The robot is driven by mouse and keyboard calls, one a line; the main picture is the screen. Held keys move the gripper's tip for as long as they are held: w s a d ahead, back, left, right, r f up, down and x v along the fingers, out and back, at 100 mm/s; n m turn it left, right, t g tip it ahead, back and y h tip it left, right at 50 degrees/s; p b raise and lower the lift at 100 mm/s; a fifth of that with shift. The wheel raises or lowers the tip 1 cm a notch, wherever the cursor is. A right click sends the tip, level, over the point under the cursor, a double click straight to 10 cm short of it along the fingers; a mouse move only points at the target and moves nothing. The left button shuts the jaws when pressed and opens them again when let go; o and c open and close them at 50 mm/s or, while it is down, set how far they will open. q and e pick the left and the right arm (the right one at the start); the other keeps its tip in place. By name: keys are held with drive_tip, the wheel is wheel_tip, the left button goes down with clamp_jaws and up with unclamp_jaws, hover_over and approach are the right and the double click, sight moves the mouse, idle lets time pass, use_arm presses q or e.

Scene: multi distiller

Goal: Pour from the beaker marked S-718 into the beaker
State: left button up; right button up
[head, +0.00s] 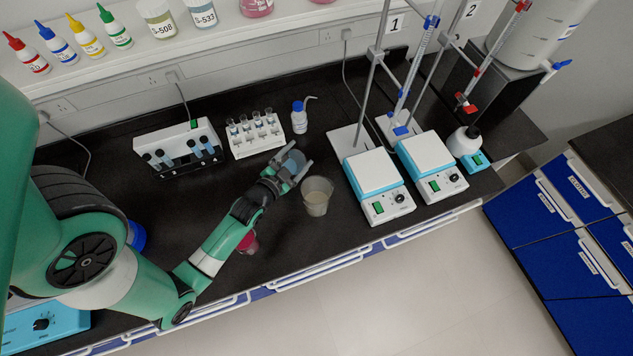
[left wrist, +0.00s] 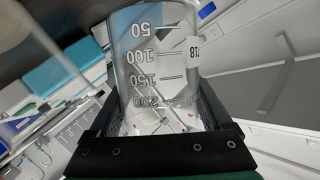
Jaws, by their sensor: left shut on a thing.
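My left gripper (head: 293,165) is shut on a clear glass beaker (left wrist: 152,60), also seen between the fingers in the head view (head: 292,160). The two look close but apart. My right gripper is in neither view.
A white tube rack (head: 256,136) and a wash bottle (head: 299,118) stand behind the gripper. Two hotplate stirrers (head: 374,180) (head: 430,160) with stands are to the right. A red-pink vessel (head: 248,243) is partly hidden by my left arm. Bench in front of the beaker is clear.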

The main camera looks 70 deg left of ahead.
sight(304, 160)
use_arm(q)
drive_tip(key=shift+w+d+b, duration=0.2)
drive_tip(key=shift+b, duration=0.1)
drive_tip(key=m+b, duration=0.1)
drive_tip(key=b, duration=0.1)
drive_tip(key=d+m+b, duration=0.1)
drive_tip(key=b, duration=0.2)
drive_tip(key=shift+w+r+y, duration=0.25)
drive_tip(key=shift+y, duration=0.05)
drive_tip(key=shift+r+b, duration=0.15)
drive_tip(key=shift+b, duration=0.35)
drive_tip(key=shift+d+r+m+y+b, duration=0.1)
drive_tip(key=shift+r+m+y+b, duration=0.35)
drive_tip(key=shift+r+m, duration=0.45)
drive_tip(key=shift+w+f, duration=0.1)
drive_tip(key=shift+f, duration=0.05)
drive_tip(key=shift+d+r+m+y+b, duration=0.1)
drive_tip(key=shift+r+m+y+b, duration=0.15)
drive_tip(key=shift+m+b, duration=0.3)
drive_tip(key=shift+w+d+f+m+b, duration=0.1)
drive_tip(key=shift+d+f+m+b, duration=0.1)
drive_tip(key=shift+f+m+b, duration=0.55)
drive_tip(key=shift+w+d+r+m+y+b, duration=0.25)
drive_tip(key=shift+w+d+r+m+b, duration=0.15)
drive_tip(key=shift+m, duration=0.2)
drive_tip(key=shift+w+d+r+m+y+b, duration=0.15)
drive_tip(key=shift+d+r+m+y+b, duration=0.15)
drive_tip(key=shift+d+m+b, duration=0.25)
